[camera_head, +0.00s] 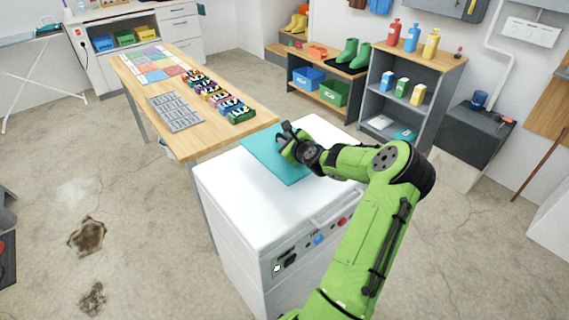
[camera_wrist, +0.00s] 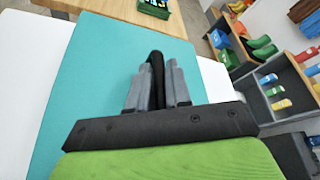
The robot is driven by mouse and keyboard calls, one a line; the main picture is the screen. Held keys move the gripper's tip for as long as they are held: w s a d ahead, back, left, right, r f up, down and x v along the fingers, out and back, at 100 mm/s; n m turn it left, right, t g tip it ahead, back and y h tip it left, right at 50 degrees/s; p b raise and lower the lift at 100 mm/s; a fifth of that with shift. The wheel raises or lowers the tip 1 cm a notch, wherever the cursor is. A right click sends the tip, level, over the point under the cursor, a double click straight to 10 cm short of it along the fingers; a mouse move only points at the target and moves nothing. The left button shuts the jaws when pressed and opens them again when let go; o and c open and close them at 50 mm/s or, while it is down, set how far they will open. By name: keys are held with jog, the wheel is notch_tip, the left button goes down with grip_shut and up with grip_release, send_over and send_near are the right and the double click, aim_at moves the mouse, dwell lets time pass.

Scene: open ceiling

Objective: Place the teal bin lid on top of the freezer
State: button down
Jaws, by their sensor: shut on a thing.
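The teal bin lid (camera_head: 272,154) is a flat teal panel on the white top of the freezer (camera_head: 222,182), near its back left edge beside the wooden table. In the wrist view the lid (camera_wrist: 90,80) lies flat or nearly flat below my gripper (camera_wrist: 157,80), with the white freezer top (camera_wrist: 28,50) showing on both sides. My gripper (camera_head: 287,137) is over the lid's right part. Its fingers are shut on a dark loop-shaped handle (camera_wrist: 156,62) of the lid. I cannot tell whether the lid fully touches the top.
A wooden table (camera_head: 245,105) with a grey tray (camera_head: 176,112), a coloured board (camera_head: 153,63) and several small colourful items adjoins the freezer's far left side. Shelves (camera_head: 412,105) with bottles and boxes stand behind. The freezer top's front left is clear.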

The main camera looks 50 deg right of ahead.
aim_at(302, 170)
notch_tip(302, 170, down, 6)
jog(key=shift+f+b, duration=0.25)
jog(key=shift+b, duration=0.7)
jog(key=shift+r, duration=0.1)
jog(key=c, duration=1.1)
grip_release()
jog(key=shift+o, duration=0.2)
